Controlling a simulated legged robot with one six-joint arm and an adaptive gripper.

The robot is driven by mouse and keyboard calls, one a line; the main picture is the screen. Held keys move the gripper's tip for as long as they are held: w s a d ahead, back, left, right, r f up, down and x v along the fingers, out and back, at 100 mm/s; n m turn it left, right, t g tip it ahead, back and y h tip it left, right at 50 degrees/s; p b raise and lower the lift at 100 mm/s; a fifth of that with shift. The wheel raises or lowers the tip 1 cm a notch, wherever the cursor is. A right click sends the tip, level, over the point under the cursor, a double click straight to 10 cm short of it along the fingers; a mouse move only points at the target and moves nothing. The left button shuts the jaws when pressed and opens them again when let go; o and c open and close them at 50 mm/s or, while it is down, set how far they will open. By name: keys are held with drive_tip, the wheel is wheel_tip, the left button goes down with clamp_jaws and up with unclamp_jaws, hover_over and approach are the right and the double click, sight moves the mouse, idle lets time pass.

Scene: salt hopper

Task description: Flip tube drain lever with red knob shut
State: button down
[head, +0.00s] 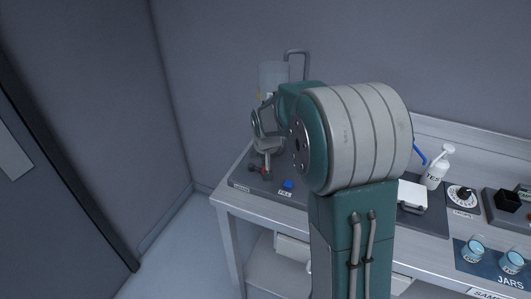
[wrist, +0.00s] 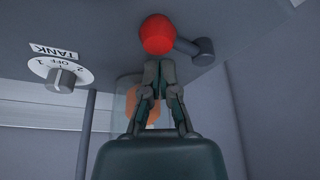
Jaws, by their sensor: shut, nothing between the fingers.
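The red knob (wrist: 158,34) sits at the end of a short dark lever (wrist: 185,46) in the wrist view. The lever runs right from the knob to a round pivot. My gripper (wrist: 152,63) is shut and empty, its fingertips just below the knob in the picture; I cannot tell whether they touch it. In the head view, my gripper (head: 262,138) is over the left end of the bench, by a clear tube (head: 270,76). A small red spot (head: 264,171) shows below it, probably the knob. My arm hides part of the tube.
A TANK dial (wrist: 62,78) is left of the knob in the wrist view. A blue part (head: 287,184) stands at the bench's front edge. A white bottle (head: 437,168), a timer dial (head: 461,196) and jars (head: 473,247) are to the right.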

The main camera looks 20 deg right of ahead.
sight(257, 178)
drive_tip(key=shift+w+d+f, duration=0.1)
drive_tip(key=shift+w+f, duration=0.05)
drive_tip(key=shift+f, duration=0.35)
drive_tip(key=shift+s+a+m+h, duration=0.15)
drive_tip(key=shift+s+m+h, duration=0.1)
drive_tip(key=shift+m, duration=0.4)
drive_tip(key=shift+s+a+m+h, duration=0.15)
drive_tip(key=shift+s+m, duration=0.05)
drive_tip(key=shift+m, duration=0.45)
drive_tip(key=shift+s+a+m, duration=0.1)
drive_tip(key=shift+m, duration=0.2)
drive_tip(key=shift+s+a, duration=0.35)
drive_tip(key=shift+a, duration=0.1)
drive_tip(key=m, duration=0.1)
drive_tip(key=a+m+g, duration=0.1)
drive_tip(key=m, duration=0.1)
drive_tip(key=m+h, duration=0.1)
drive_tip(key=shift+s+a+g, duration=0.2)
drive_tip(key=shift+s+g, duration=0.1)
drive_tip(key=shift+s, duration=0.05)
drive_tip(key=m, duration=0.1)
drive_tip(key=a+m+g, duration=0.1)
drive_tip(key=m, duration=0.2)
drive_tip(key=shift+a+m+h, duration=0.25)
drive_tip(key=shift+m+h, duration=0.15)
drive_tip(key=shift+s, duration=0.1)
